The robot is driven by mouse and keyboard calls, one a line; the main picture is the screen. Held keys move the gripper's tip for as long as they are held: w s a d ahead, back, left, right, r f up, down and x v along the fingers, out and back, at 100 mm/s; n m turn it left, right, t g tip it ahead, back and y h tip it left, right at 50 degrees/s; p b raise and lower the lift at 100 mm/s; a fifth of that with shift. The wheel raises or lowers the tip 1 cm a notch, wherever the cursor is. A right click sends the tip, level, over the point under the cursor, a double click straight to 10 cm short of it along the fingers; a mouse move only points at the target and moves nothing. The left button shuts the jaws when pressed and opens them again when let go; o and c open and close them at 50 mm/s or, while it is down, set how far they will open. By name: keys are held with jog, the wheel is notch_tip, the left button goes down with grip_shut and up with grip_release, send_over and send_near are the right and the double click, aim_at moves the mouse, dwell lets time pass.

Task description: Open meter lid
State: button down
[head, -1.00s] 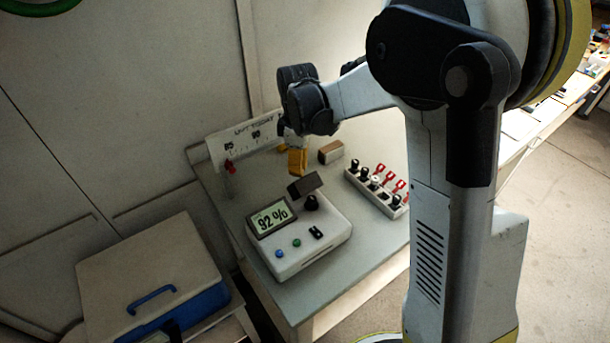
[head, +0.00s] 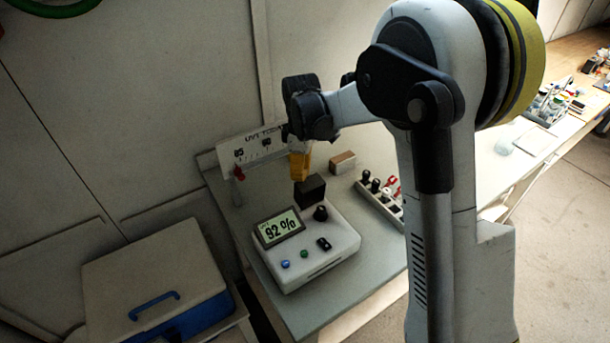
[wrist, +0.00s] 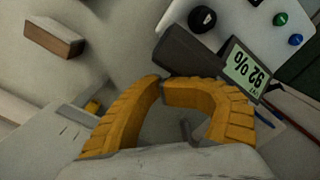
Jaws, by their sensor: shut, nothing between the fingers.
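The white meter (head: 338,246) stands on the grey table, its screen (head: 279,228) reading 92 %, with a black knob and small buttons. A dark block-like flap (head: 311,192), which looks like the meter's lid, stands up at the meter's back edge, beside the knob. In the wrist view the dark flap (wrist: 190,48) lies just beyond my fingertips, between the knob and the screen. My gripper (head: 300,178), with yellow fingers, is shut and empty just above and behind the flap. I cannot tell whether a finger touches it. The wrist view shows the fingertips (wrist: 163,86) together.
A small brown block (head: 343,162) lies behind the meter. A rack (head: 372,197) with several black and red-tagged items stands to the right, partly behind my arm. A white scale panel (head: 246,158) stands at the back left. A blue case with a beige lid (head: 157,275) is at lower left.

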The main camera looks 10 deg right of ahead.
jog(key=c, duration=2.2)
grip_release()
jog(key=shift+w+a, duration=0.1)
jog(key=shift+a, duration=0.25)
jog(key=o, duration=0.9)
jog(key=shift+a, duration=0.2)
jog(key=shift+c, duration=0.2)
jog(key=shift+f, duration=0.1)
notch_tip(320, 180, up, 12)
jog(key=shift+d, duration=0.2)
jog(key=shift+c, duration=0.2)
